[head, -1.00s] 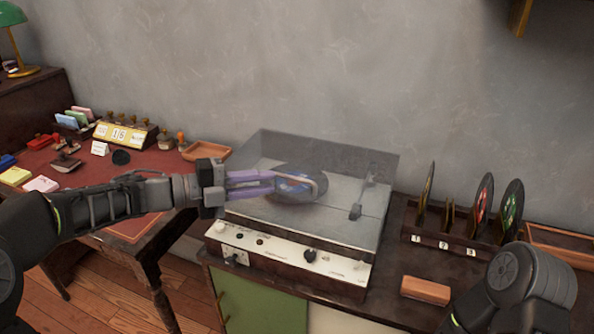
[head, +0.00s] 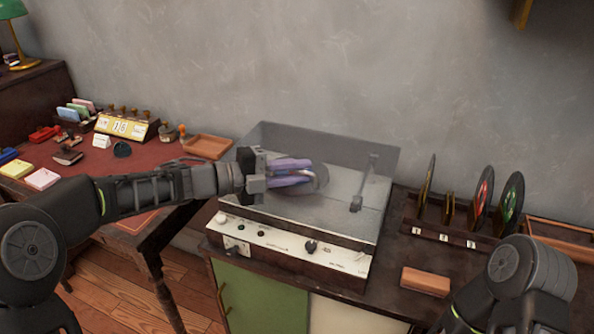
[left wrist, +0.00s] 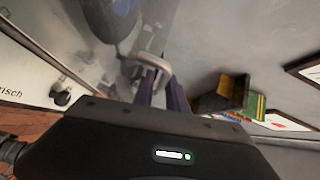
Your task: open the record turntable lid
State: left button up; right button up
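The record turntable (head: 290,262) stands on the cabinet, with a pale front panel with knobs. Its see-through grey lid (head: 345,150) is over the deck; I cannot tell its exact tilt. A pale, curved handle (left wrist: 155,62) shows at my left fingertips in the left wrist view. My left gripper (head: 300,172) has purple fingers, apart, reaching to the handle from the left, one on each side of it. A gap shows between the fingers. The tonearm (head: 357,195) shows through the lid. My right gripper is out of view.
A rack (head: 440,235) with upright records stands to the right of the turntable, with a brown block (head: 426,281) in front of it. A red-topped desk (head: 120,175) with stamps and cards is at the left. The wall is close behind the turntable.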

pick_arm(q)
jog(key=shift+c, duration=0.5)
grip_shut()
dwell(0.9)
